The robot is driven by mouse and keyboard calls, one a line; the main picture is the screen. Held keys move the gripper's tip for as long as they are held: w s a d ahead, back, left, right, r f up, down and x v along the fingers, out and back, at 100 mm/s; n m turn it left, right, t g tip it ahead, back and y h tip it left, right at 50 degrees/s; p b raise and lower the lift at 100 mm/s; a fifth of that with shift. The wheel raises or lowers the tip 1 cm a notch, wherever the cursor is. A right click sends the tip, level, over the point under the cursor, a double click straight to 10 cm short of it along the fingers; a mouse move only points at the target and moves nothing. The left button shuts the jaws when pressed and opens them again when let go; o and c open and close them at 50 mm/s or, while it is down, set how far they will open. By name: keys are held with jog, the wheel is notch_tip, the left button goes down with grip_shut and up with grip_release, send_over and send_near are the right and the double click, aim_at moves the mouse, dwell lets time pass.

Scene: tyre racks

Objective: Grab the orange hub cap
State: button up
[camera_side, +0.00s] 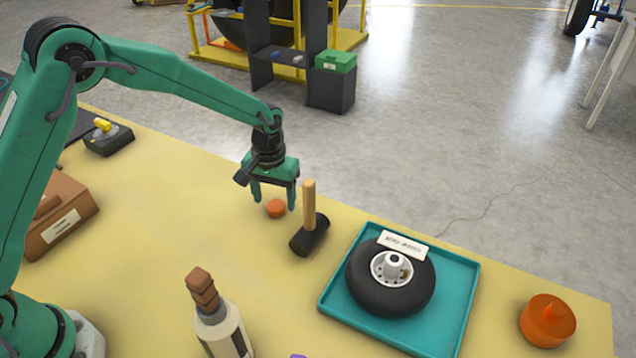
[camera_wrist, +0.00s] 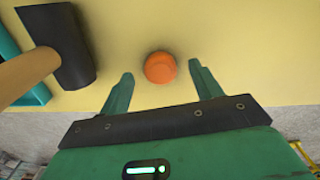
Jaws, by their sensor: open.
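A small round orange cap (camera_side: 276,208) lies on the yellow table, left of the mallet in the side view. It also shows in the wrist view (camera_wrist: 160,67), between the lines of my two fingers and at about the level of their tips. My gripper (camera_side: 274,203) points down over the cap, open and empty, with one finger on each side of it. In the wrist view the fingers of my gripper (camera_wrist: 160,75) are spread apart, with gaps to the cap on both sides. A larger orange piece with a knob (camera_side: 547,321) stands at the table's right end.
A mallet (camera_side: 311,236) with a black head and upright wooden handle stands close right of my gripper. A teal tray (camera_side: 456,290) holds a wheel (camera_side: 370,290). A bottle (camera_side: 222,330) stands in front. The table's middle left is clear.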

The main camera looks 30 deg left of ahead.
jog(key=shift+f, duration=1)
jog(key=shift+c, duration=0.4)
jog(key=c, duration=1)
